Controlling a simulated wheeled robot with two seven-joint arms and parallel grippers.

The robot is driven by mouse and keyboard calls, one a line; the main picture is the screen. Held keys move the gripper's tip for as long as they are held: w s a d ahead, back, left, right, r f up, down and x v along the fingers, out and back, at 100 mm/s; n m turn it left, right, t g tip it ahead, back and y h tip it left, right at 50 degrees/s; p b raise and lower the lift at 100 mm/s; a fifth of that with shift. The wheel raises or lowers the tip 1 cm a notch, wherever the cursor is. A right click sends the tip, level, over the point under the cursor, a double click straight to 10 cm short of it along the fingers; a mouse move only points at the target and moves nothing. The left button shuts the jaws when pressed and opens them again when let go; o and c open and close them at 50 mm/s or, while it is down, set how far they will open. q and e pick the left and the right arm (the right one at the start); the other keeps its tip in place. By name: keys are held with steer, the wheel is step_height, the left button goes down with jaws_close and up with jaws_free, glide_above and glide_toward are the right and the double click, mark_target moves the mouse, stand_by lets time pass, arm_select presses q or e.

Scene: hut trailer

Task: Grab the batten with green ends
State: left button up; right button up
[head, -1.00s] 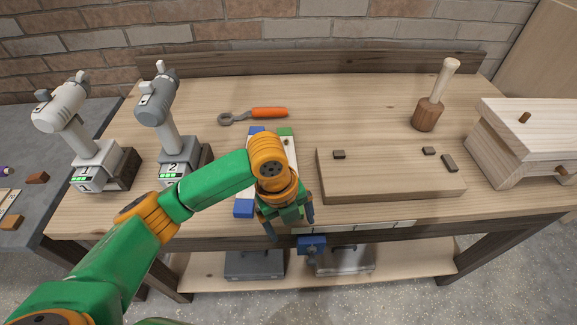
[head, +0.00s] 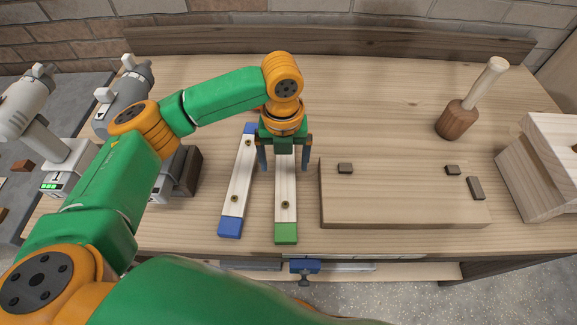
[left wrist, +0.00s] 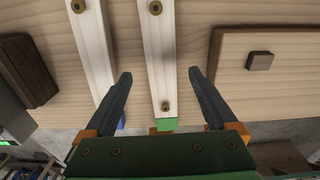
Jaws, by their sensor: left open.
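The batten with green ends (head: 286,200) lies on the bench, a pale strip with brass-coloured screws; its near green end shows and its far end is hidden behind my left gripper. It also shows in the left wrist view (left wrist: 157,50). My left gripper (head: 285,162) is open above this batten, pointing down, with one finger on each side of it. In the left wrist view the batten runs between the open fingers (left wrist: 160,75). I cannot tell how far the fingertips are above the bench. My right gripper is not in view.
A batten with blue ends (head: 238,185) lies close on the left. A wooden board (head: 400,205) with small dark blocks lies on the right. A mallet (head: 470,100) stands further right. Two grey drills (head: 125,95) stand at the left. The bench's back middle is clear.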

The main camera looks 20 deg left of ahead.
mark_target(285, 175)
arm_select(q)
steer(key=f, duration=0.4)
steer(key=shift+s+d+p, duration=0.1)
steer(key=shift+s+p, duration=0.15)
steer(key=shift+p, duration=0.1)
steer(key=shift+w+f, duration=0.25)
steer(key=shift+w, duration=0.1)
steer(key=shift+s+r, duration=0.1)
steer(key=shift+s, duration=0.05)
steer(key=c, duration=0.9)
jaws_close()
